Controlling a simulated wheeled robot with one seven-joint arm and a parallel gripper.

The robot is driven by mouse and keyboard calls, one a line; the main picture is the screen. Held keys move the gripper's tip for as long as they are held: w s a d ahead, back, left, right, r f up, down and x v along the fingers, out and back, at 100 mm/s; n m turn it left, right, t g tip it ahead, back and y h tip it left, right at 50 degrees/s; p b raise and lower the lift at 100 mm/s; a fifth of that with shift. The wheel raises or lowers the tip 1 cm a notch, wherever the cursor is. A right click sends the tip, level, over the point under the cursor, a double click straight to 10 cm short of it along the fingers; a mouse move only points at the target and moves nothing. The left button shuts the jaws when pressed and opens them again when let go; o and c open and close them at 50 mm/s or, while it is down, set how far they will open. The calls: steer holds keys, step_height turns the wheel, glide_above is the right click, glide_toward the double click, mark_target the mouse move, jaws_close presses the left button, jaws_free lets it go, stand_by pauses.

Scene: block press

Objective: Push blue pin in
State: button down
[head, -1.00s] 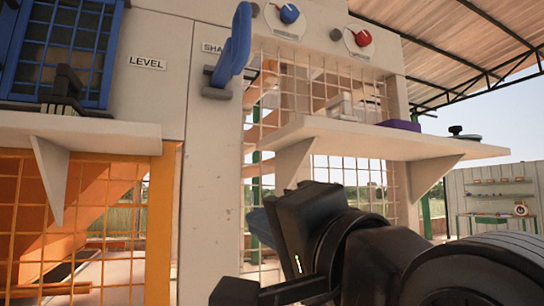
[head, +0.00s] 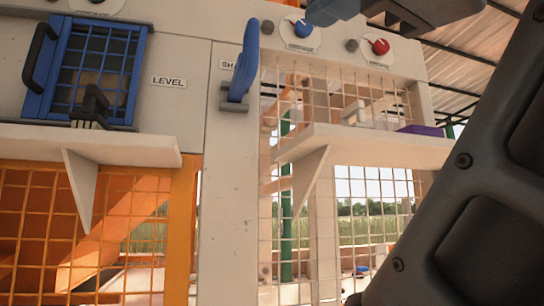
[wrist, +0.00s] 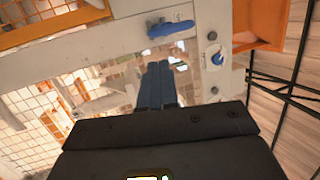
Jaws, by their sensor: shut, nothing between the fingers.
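A blue knob (head: 302,28) sits on a round white dial plate at the upper middle of the machine's front. It is the small blue part that best fits the blue pin; how far it stands out is unclear. It also shows in the wrist view (wrist: 217,59), right of the fingers. My gripper (head: 322,12) is at the top of the head view, its blue tips beside the knob in the picture. In the wrist view its blue fingers (wrist: 158,66) lie together, empty, pointing at the machine front. Contact with the knob is not visible.
A blue lever (head: 244,62) sticks out left of the knob. A red knob (head: 380,46) and grey buttons (head: 267,27) are nearby. A pale shelf (head: 370,147) with a purple block (head: 419,129) juts out below. A blue mesh door (head: 95,68) is at left.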

steer(key=shift+r, duration=0.1)
stand_by(0.3)
steer(key=p, duration=0.8)
glide_toward(256, 57)
steer(key=x, duration=0.6)
steer(key=shift+w+a+r, duration=0.15)
steer(key=shift+w+a, duration=0.05)
steer(key=shift+w, duration=0.15)
steer(key=shift+w, duration=0.1)
steer(key=w+a, duration=0.3)
steer(key=w, duration=0.9)
steer(key=shift+w+a, duration=0.35)
steer(key=shift+r, duration=0.15)
